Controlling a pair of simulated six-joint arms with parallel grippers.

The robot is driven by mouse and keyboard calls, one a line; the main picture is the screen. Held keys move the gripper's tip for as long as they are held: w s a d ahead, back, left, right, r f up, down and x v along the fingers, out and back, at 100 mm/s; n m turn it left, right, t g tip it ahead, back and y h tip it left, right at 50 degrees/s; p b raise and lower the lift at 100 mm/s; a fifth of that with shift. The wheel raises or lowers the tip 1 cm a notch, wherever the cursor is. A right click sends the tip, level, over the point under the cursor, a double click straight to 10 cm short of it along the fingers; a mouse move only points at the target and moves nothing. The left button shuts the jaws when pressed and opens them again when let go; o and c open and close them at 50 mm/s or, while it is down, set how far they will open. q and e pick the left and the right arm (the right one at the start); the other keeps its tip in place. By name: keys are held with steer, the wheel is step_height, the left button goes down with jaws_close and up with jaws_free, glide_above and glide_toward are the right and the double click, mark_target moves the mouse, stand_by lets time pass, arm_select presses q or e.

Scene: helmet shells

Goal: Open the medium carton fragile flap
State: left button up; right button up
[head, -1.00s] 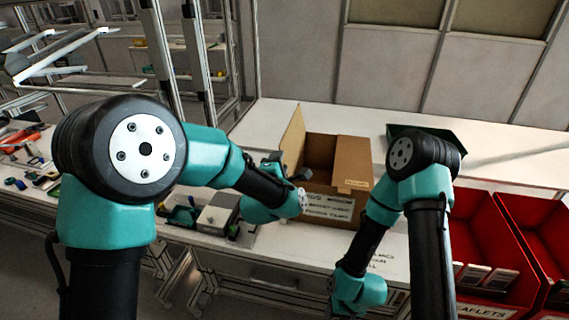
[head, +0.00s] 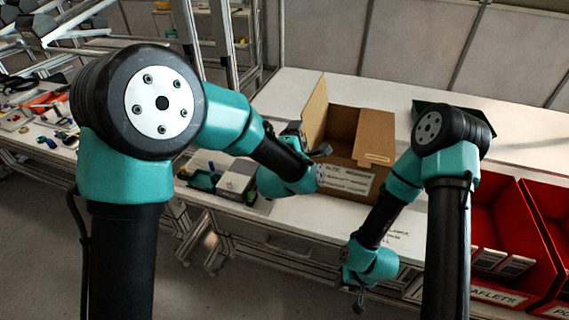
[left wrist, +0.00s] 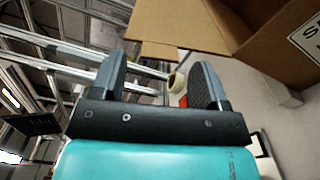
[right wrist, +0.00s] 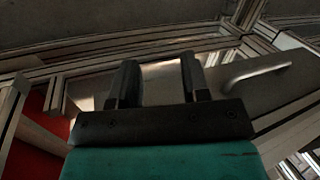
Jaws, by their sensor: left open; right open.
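The brown cardboard carton (head: 346,128) stands on the white bench with its top open. My right gripper (head: 360,298) hangs low in front of the bench edge, away from the carton. Its jaws (right wrist: 155,82) are apart and empty.
Red bins (head: 500,235) stand at the right, one holding dark items. A dark green tray (head: 428,108) lies behind my right arm. A grey box (head: 238,178) and small parts lie left of the carton. The bench behind the carton is clear.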

arm_select(q)
steer(key=v, duration=1.5)
steer(key=shift+s, duration=0.1)
steer(key=a+f+m+g+y, duration=0.1)
steer(key=a+f+m+g, duration=0.2)
steer(key=a+f, duration=0.35)
steer(key=a+f+m+g+y, duration=0.1)
steer(key=a+f+m+g, duration=0.15)
steer(key=f, duration=0.65)
steer(key=a+f+m+g+y, duration=0.1)
steer(key=a+f+m+g, duration=0.1)
steer(key=a+f, duration=0.45)
steer(key=s+a+f+m+g, duration=0.3)
steer(key=s+a+f+g, duration=0.1)
steer(key=f, duration=0.4)
steer(key=s+a+f+m+g, duration=0.4)
steer(key=s+a+f, duration=0.1)
steer(key=s+f, duration=0.3)
steer(key=shift+s+a+f, duration=0.25)
steer(key=shift+s+a, duration=0.1)
steer(key=shift+s, duration=0.25)
